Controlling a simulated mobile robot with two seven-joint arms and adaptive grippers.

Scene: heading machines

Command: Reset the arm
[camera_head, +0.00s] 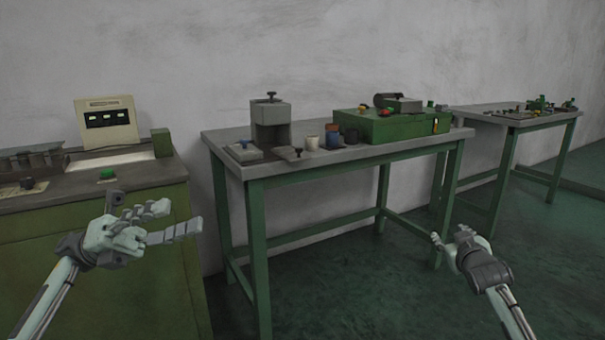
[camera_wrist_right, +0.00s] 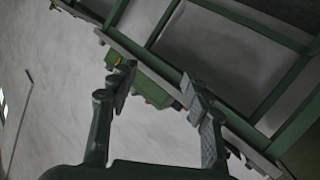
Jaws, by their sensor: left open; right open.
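My left gripper (camera_head: 165,222) is open and empty in the head view, in front of the green cabinet at the left. Its fingers point right, short of the near table.
The near table (camera_head: 225,137) holds a grey press-like block (camera_head: 271,122), small cups and a green box (camera_head: 390,127). A second table (camera_head: 480,113) with small parts stands at the right. A control cabinet (camera_head: 100,200) with a display unit (camera_head: 107,121) stands left. Open floor lies at front right.

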